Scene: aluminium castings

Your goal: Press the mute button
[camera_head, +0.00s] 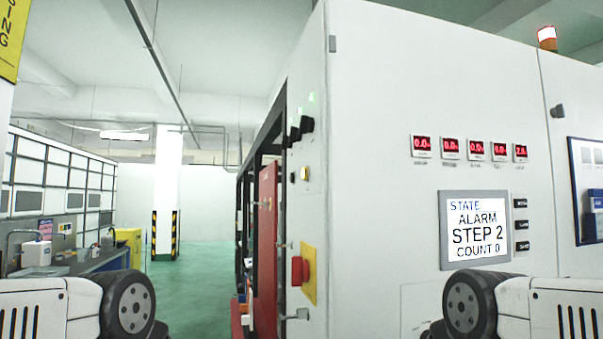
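A large white machine cabinet (380,130) fills the right half of the head view. Its grey-framed screen (476,229) reads STATE, ALARM, STEP 2, COUNT 0. Three small dark buttons stand in a column right of the screen: top (521,203), middle (526,224) and bottom (524,246). Their labels are too small to read, so I cannot tell which is the mute button. My left and right arms show only as white links with dark round joints at the lower corners. Neither gripper shows.
Several red digital displays (475,149) sit above the screen. A red knob (299,270) on a yellow plate is on the cabinet's left side. A beacon lamp (547,36) stands on top. A green floor aisle (195,275) is clear left of the cabinet, beyond it a workbench (95,262).

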